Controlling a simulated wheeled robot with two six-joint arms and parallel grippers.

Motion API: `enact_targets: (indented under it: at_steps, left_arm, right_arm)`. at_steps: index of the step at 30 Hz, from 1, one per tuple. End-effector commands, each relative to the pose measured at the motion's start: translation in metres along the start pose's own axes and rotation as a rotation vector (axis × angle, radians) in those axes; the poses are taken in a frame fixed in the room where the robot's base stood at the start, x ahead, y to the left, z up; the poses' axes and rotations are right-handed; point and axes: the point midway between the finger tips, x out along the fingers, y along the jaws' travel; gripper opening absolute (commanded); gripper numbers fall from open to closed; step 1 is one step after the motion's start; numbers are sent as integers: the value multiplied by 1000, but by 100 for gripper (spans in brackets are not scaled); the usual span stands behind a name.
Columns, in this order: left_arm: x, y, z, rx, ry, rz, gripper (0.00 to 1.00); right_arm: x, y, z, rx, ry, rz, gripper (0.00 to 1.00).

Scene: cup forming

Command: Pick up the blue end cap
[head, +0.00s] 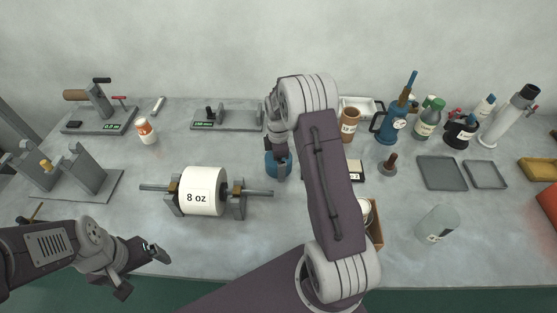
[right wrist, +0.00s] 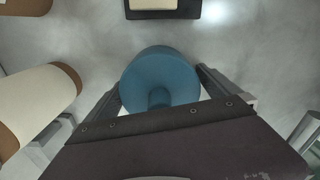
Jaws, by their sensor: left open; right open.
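The blue end cap (right wrist: 158,75) is round with a narrow knob and sits on the grey table. In the right wrist view it lies between the two fingers of my right gripper (right wrist: 160,92), which is open around it; I cannot tell whether either finger touches it. In the head view the blue end cap (head: 270,166) shows under my right gripper, partly hidden by it. My left gripper (head: 157,254) is open and empty near the table's front left edge.
A white roll marked 8 oz (head: 203,192) rests on a stand left of the cap. A black pad with a cream top (head: 356,171) and a brown cup (head: 349,124) stand to the right. A clear container (head: 437,224) stands at front right.

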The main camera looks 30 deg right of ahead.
Motion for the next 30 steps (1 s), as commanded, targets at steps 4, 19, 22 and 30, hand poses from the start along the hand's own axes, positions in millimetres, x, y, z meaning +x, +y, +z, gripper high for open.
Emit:
enact_targets:
  at_steps: [4,19,22,30]
  left_arm:
    - [0,0,0,0,0,0,94]
    - [0,0,0,0,0,0,94]
    - [1,0,0,0,0,0,94]
    - [5,0,0,0,0,0,94]
  right_arm:
    - [1,0,0,0,0,0,100]
    - [-1,0,0,0,0,1,50]
    - [-8,1,0,0,0,2,50]
    - [-49,-8,12,5,0,3,50]
